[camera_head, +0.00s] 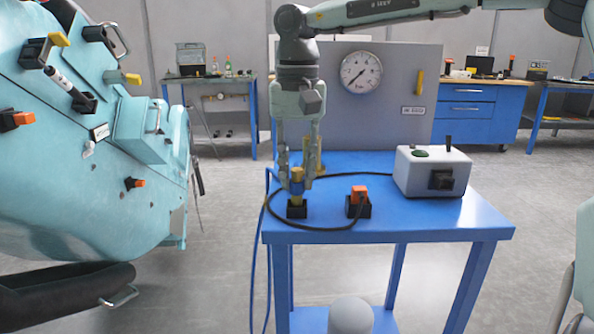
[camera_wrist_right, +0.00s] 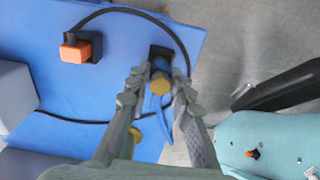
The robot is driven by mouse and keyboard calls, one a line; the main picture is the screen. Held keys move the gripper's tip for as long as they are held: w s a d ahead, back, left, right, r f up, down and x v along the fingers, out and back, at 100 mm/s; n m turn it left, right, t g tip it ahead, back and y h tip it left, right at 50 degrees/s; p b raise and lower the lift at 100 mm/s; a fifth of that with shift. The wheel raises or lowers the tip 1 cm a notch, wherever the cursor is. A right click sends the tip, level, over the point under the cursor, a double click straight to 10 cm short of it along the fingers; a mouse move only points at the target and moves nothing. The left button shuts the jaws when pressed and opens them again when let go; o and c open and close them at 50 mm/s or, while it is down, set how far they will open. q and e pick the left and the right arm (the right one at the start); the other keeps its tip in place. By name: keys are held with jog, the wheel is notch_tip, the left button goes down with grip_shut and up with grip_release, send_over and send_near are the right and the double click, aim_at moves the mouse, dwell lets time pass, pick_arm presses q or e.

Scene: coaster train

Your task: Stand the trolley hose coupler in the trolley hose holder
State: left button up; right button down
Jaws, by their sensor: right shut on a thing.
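The trolley hose coupler (camera_head: 297,188), blue with a yellow end, is upright between the fingers of my right gripper (camera_head: 298,183). In the right wrist view the gripper (camera_wrist_right: 160,93) is shut around the coupler, whose yellow end (camera_wrist_right: 160,87) faces the camera. The trolley hose holder (camera_head: 297,210) is a small black block near the trolley's left front. The coupler's lower end is at the holder's top; I cannot tell how deep it sits. In the wrist view the holder (camera_wrist_right: 160,52) is partly hidden behind the coupler. My left gripper is not in view.
On the blue trolley (camera_head: 420,219), an orange plug (camera_head: 359,193) stands in another black holder, with a black cable looping around. A grey box (camera_head: 432,171) stands to the right. A gauge panel (camera_head: 385,100) rises behind. A teal machine (camera_head: 90,190) is at the left.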

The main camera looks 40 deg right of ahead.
jog(key=shift+f+b, duration=0.3)
jog(key=shift+f, duration=0.25)
jog(key=c, duration=1.3)
grip_release()
jog(key=shift+o, duration=0.2)
notch_tip(320, 180, up, 12)
